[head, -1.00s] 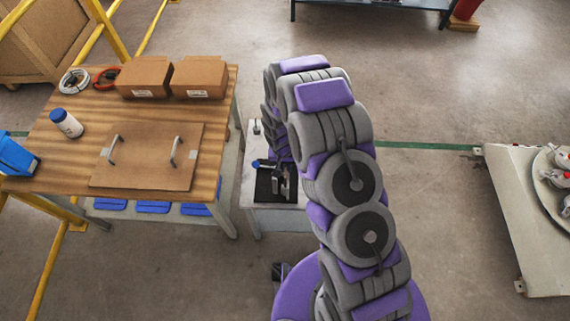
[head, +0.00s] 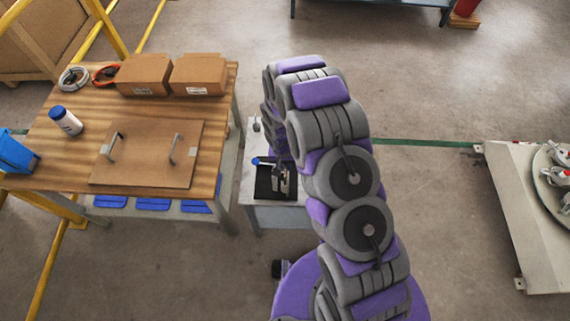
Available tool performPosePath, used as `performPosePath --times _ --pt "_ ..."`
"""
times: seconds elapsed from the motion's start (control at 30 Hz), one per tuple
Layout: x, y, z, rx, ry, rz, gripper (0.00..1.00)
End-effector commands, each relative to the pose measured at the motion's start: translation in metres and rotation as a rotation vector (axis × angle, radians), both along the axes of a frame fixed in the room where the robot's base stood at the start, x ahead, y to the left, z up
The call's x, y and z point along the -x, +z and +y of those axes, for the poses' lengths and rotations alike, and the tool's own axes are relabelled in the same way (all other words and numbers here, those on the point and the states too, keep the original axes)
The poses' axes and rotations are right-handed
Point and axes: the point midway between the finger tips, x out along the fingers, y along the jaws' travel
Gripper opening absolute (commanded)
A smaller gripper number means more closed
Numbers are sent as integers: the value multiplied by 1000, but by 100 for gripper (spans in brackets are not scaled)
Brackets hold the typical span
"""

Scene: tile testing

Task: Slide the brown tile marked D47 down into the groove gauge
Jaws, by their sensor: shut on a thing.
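My gripper (head: 283,178) is small and partly hidden by my arm. It points down over a black fixture (head: 264,188) on a small grey table, which seems to be the groove gauge. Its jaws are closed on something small. The brown tile is too small to make out at the jaws, and no D47 marking can be read. I cannot tell whether the held piece is in the groove or above it. A blue-ended part (head: 257,161) shows at the fixture's left side.
A wooden table (head: 75,160) on the left holds a brown panel with two handles (head: 145,165), two cardboard boxes (head: 144,74), a white bottle (head: 68,122) and a blue bin (head: 14,155). The small grey table (head: 262,214) stands close to it. A pale platform (head: 515,215) is on the right.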

Motion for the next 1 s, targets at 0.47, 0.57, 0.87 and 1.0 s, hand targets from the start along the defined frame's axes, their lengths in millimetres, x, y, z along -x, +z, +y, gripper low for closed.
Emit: performPosePath --times 0.47,0.57,0.87,1.0 --pt "0 0 1 0 0 0 44" --pt "0 0 1 1 1 0 44" --pt "-1 26 3 -1 0 -3 44" --pt "-2 58 5 0 0 -3 44"
